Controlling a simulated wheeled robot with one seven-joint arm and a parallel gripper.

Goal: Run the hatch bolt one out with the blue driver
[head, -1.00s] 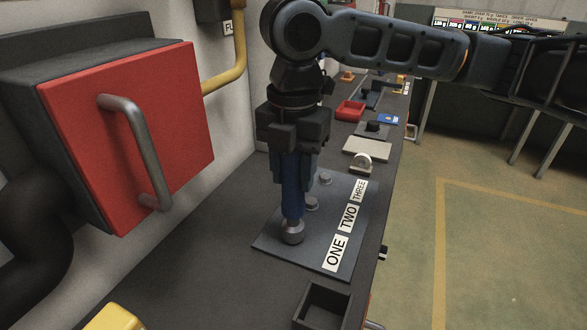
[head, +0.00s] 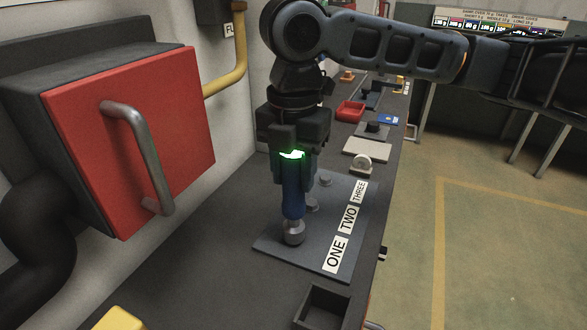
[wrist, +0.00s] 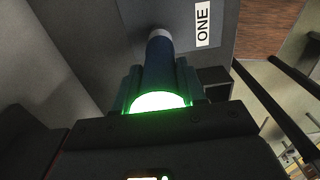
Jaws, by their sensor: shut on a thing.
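My gripper (head: 292,172) is shut on the blue driver (head: 292,201), which stands upright over the grey hatch plate (head: 318,262). The driver's grey lower end (head: 294,232) is at the bolt position beside the label ONE (head: 334,254); bolt one itself is hidden by it. A bright green light (head: 292,154) glows at the driver's top between the fingers. In the wrist view the driver (wrist: 158,62) points away between the fingers, with the green glow (wrist: 158,101) at its near end. Bolts two (head: 312,205) and three (head: 325,180) show behind the driver.
A small open black bin (head: 300,318) sits at the bench's near edge. A red box with a handle (head: 125,140) is on the left wall. A yellow object (head: 118,318) is at the bottom left.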

